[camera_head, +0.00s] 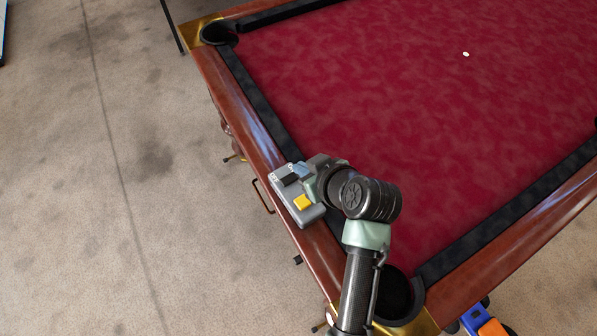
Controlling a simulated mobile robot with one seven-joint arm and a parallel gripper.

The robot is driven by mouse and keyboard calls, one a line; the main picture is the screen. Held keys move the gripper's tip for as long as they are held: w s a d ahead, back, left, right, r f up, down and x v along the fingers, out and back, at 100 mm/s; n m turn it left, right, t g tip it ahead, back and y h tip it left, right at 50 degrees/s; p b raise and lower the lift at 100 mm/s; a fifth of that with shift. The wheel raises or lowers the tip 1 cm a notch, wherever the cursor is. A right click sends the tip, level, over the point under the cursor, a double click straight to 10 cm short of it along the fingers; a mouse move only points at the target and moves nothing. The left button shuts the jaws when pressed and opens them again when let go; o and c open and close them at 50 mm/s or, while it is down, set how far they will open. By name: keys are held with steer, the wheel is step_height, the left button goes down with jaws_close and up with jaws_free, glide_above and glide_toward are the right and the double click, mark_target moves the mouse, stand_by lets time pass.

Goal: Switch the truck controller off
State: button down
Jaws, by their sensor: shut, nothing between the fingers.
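The truck controller (309,214) is a grey box lying on the wooden left rail of the pool table. It has a yellow button (302,202) toward its near end and a black part (289,180), possibly its switch, toward its far end. My gripper (301,170) is shut and empty, low over the far end of the controller, close beside the black part. I cannot tell whether the fingertips touch it. My wrist hides part of the controller's right side. The switch position is too small to read.
The pool table has red cloth (420,130), dark cushions and a wooden rail (237,100). A small white object (465,54) lies on the cloth. A blue and orange object (482,321) is on the floor at the lower right. Carpet (100,200) at left is clear.

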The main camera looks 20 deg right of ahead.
mark_target(286, 175)
steer(key=f, duration=0.1)
steer(key=w+f, duration=0.1)
steer(key=f, duration=0.2)
steer(key=shift+w+a+f, duration=0.2)
steer(key=shift+w+f, duration=0.1)
steer(key=shift+f, duration=0.55)
steer(key=shift+d+f, duration=0.15)
steer(key=shift+f, duration=0.15)
steer(key=shift+r, duration=0.15)
steer(key=shift+s+a+r+p, duration=0.2)
steer(key=shift+a+p, duration=0.35)
steer(key=shift+a, duration=0.25)
steer(key=shift+r, duration=0.1)
